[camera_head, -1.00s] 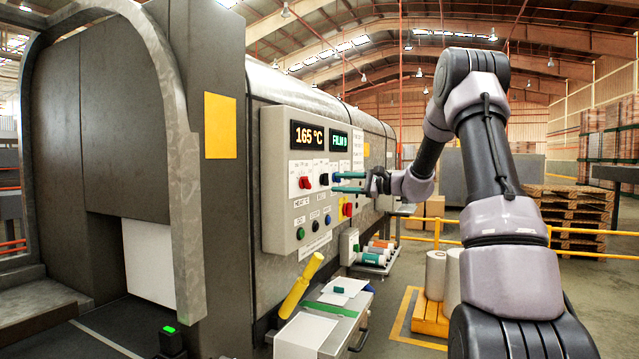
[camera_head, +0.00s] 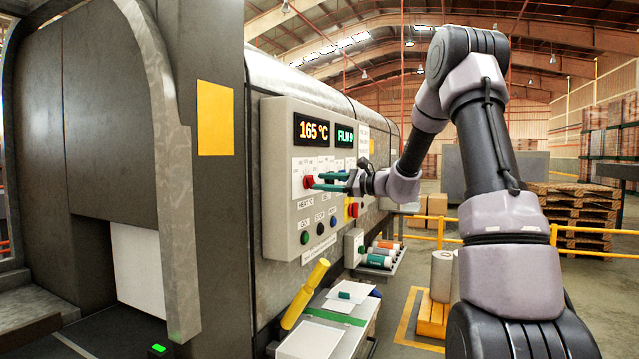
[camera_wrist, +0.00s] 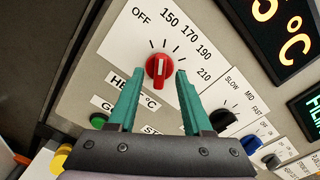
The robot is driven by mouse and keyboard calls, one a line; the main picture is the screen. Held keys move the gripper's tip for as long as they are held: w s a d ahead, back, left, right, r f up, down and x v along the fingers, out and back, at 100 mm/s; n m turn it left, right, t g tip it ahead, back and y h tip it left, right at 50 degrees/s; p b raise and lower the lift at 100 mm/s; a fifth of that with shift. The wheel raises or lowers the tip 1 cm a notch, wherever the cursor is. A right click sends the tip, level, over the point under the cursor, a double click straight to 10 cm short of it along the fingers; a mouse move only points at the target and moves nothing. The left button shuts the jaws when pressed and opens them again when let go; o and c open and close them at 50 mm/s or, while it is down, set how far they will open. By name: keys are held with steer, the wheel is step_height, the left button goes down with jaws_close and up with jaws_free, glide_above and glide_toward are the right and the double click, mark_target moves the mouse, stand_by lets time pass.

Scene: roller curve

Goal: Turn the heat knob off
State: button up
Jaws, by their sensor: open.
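The red heat knob (camera_head: 308,182) is on the grey control panel (camera_head: 283,215), below the 165 °C display (camera_head: 311,131). In the wrist view the knob (camera_wrist: 158,70) has a white mark pointing roughly up, near the 150 side of the dial; the exact setting is hard to tell. OFF is printed at the dial's upper left. My gripper (camera_wrist: 160,73) is open, with its green fingertips on either side of the knob and visible gaps. In the head view my gripper (camera_head: 322,181) is at the knob; its depth around it is unclear.
A black speed knob (camera_wrist: 223,118) is close to the right finger. A blue knob (camera_wrist: 252,143) and a green button (camera_wrist: 98,120) are also near. A yellow-handled tool (camera_head: 305,294) leans below the panel.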

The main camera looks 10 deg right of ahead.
steer(key=shift+x, duration=0.85)
jaws_close()
steer(key=shift+s+f+n, duration=0.1)
steer(key=shift+n, duration=2.4)
jaws_free()
steer(key=v, duration=1)
steer(key=shift+s+d, duration=0.25)
steer(key=shift+d, duration=0.05)
